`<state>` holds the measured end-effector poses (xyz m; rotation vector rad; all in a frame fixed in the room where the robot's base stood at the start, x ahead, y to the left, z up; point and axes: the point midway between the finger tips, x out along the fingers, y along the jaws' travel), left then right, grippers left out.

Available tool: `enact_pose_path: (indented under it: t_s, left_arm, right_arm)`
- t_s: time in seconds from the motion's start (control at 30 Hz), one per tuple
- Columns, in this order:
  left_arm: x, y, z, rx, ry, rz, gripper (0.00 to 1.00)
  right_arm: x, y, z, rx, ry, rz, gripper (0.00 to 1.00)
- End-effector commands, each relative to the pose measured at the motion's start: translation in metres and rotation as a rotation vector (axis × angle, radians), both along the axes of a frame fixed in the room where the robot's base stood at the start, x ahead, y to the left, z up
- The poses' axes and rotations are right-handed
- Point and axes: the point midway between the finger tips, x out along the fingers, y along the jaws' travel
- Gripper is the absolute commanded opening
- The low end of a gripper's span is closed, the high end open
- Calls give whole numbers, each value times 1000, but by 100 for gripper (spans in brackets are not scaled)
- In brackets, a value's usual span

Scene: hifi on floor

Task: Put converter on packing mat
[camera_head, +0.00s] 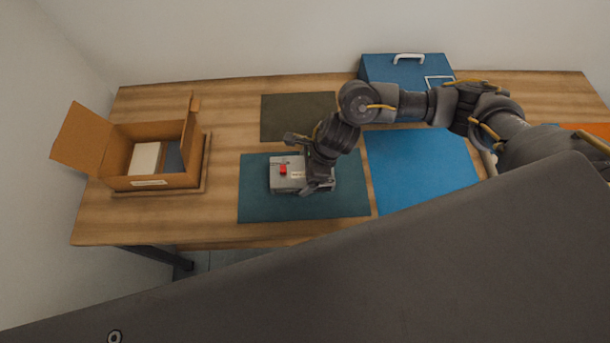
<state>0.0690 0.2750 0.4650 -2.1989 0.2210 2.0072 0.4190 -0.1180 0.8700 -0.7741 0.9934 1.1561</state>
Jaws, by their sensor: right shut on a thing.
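The converter, a light grey box with a red knob (288,178), is over the dark teal mat (255,208) at the centre of the table. My right gripper (307,165) reaches in from the right and is shut on the converter, hiding part of its top and right side. I cannot tell whether the converter rests on the teal mat or is held just above it. A bright blue mat (420,170) lies to the right and a dark olive mat (285,117) lies behind. No label shows which is the packing mat. My left gripper is not in view.
An open cardboard box (150,182) with white and dark items inside stands on a wooden tray (204,165) at the left. A blue case with a white handle (400,68) is at the back. An orange item (590,130) shows at far right. Bare table lies between box and mats.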

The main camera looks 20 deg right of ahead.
Motion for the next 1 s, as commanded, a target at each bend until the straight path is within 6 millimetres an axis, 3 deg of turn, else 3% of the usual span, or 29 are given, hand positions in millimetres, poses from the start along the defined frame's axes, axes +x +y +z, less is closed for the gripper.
enact_pose_path:
  t_s: [0.23, 0.63, 0.67, 0.77, 1.0]
  left_arm:
    - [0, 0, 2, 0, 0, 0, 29]
    - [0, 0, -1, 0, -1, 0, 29]
    - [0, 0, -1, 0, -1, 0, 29]
    - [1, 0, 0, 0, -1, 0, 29]
    - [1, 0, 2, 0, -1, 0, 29]
  right_arm:
    - [1, 0, -26, 3, -1, -3, 31]
    - [1, 1, -31, 4, -2, -2, 31]
    - [0, 0, -31, 0, 1, -2, 89]
    - [0, 0, -31, 0, 1, -2, 100]
    - [0, 0, -29, 0, 1, -2, 100]
